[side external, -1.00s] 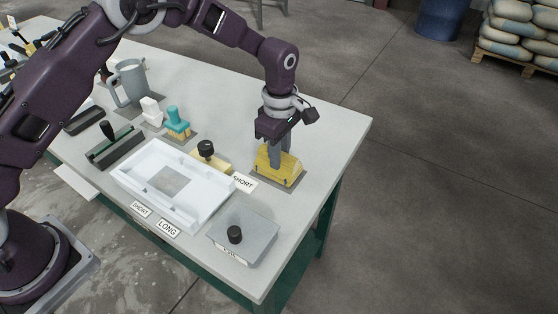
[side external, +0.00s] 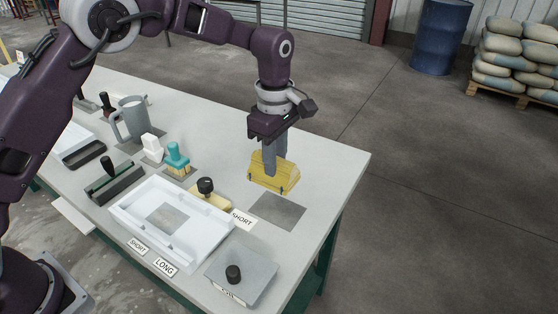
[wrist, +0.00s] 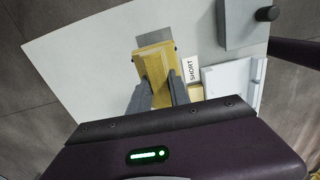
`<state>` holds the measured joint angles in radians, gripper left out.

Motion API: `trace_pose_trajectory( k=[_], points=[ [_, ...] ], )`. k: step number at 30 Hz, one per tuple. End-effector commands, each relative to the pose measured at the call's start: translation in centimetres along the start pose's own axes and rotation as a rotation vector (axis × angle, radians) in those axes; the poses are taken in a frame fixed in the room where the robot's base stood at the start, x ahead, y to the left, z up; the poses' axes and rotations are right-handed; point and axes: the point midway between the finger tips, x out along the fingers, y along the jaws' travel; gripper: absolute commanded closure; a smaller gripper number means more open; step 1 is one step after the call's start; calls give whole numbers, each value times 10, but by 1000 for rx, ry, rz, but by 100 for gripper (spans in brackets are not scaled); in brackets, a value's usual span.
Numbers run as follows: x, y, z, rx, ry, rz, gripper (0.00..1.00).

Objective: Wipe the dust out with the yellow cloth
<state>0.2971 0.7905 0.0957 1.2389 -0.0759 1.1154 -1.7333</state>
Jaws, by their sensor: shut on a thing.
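The yellow cloth (side external: 281,176) is a folded block held above the table, up and left of a dark grey square mat (side external: 278,212). My gripper (side external: 270,165) is shut on the cloth, its grey fingers on both sides of it. In the wrist view the cloth (wrist: 156,70) sits between the fingertips of my gripper (wrist: 159,92). The white tray (side external: 222,222) lies left of the cloth, with low walls and a grey patch (side external: 168,219) on its floor. I cannot tell whether the patch is dust. Part of the tray (wrist: 245,75) shows in the wrist view.
A yellow block with a black knob (side external: 205,187) stands at the tray's back edge beside a SHORT label (side external: 242,218). A teal-handled brush (side external: 177,158), white block (side external: 152,146) and grey jug (side external: 131,118) stand behind.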

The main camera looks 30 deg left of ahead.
Motion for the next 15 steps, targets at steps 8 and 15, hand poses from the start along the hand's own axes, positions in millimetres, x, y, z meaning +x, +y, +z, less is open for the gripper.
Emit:
trace_pose_trajectory(
  k=[8, 15],
  points=[
    [-2, -36, -108, -16, 1, -1, 100],
    [1, -122, -202, -14, 1, 2, 100]
  ],
)
